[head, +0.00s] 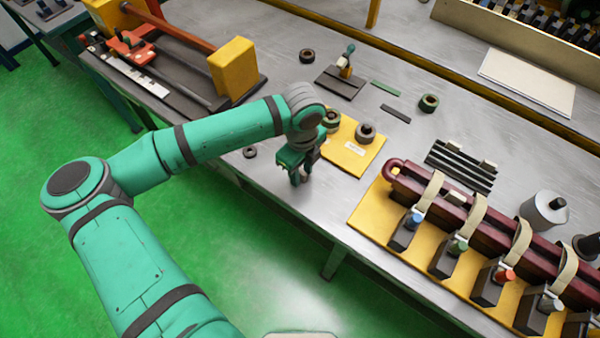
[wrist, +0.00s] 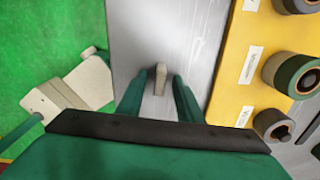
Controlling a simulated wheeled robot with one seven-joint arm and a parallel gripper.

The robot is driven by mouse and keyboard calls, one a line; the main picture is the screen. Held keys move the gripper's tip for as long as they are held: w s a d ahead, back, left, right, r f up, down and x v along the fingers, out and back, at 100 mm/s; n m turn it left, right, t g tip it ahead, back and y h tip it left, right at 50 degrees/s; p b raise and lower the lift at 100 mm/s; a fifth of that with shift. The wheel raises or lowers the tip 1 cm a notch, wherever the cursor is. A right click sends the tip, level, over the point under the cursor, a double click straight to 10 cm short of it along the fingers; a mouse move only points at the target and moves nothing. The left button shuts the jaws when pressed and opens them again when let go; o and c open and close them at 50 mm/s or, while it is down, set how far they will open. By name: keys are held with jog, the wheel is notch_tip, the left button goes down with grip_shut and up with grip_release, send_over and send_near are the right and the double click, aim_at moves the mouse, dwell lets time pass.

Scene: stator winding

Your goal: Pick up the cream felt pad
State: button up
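A small cream pad (wrist: 156,79) lies on the grey metal table, and in the wrist view it sits between the two fingertips. My gripper (wrist: 158,92) is open, with one green finger on each side of the pad and a narrow gap to each. In the head view my gripper (head: 299,180) points down near the table's front edge, and it hides this pad.
A yellow board (head: 352,160) with several round coils lies just right of my gripper. A yellow fixture (head: 375,215) with a dark red bar, straps and clamps fills the right front. A red-and-yellow machine (head: 232,66) stands at the back left. The table's front edge is close.

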aim_at(301, 171)
grip_shut()
jog(key=shift+w, duration=0.1)
jog(key=shift+r, duration=0.45)
notch_tip(301, 171, up, 2)
jog(key=shift+a+r, duration=0.1)
jog(key=s+a+r, duration=0.1)
jog(key=s+r, duration=0.9)
jog(key=s, duration=0.4)
jog(key=shift+a, duration=0.3)
